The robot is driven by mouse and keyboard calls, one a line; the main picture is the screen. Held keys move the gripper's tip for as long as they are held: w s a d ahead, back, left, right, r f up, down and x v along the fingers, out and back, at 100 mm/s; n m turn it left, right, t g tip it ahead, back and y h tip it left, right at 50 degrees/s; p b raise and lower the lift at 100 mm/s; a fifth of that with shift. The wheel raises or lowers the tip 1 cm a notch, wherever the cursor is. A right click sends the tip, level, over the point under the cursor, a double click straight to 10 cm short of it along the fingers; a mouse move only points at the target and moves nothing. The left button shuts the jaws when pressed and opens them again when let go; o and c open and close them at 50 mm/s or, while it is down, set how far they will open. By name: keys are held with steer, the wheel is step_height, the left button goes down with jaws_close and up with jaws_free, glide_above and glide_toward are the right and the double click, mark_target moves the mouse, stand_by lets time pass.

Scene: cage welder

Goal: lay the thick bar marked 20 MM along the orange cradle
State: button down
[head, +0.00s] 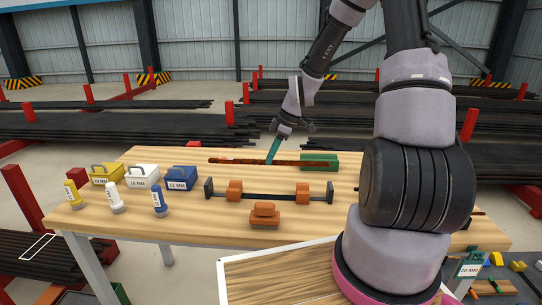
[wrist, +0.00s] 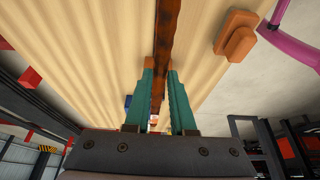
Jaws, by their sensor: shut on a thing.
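A long rusty brown bar (head: 240,161) runs left to right over the back of the wooden table; I cannot read a size mark on it. My gripper (head: 272,158), with teal fingers, is shut on this bar near its middle. In the wrist view the bar (wrist: 163,45) passes between the fingers (wrist: 160,90). I cannot tell whether the bar touches the table. The orange cradle (head: 303,190) has two orange blocks on a dark rail with upright end plates, in front of the bar and apart from it.
A green block (head: 322,157) stands at the bar's right end. Yellow (head: 105,175), white (head: 142,176) and blue (head: 181,179) labelled boxes stand at left, with several bottle-like things in front. An orange block (head: 265,216) sits before the cradle. A 20 MM sign (head: 469,269) is at lower right.

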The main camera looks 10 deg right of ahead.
steer(key=shift+f, duration=4.25)
steer(key=shift+f, duration=0.65)
steer(key=c, duration=0.7)
jaws_free()
steer(key=shift+d+r, duration=0.1)
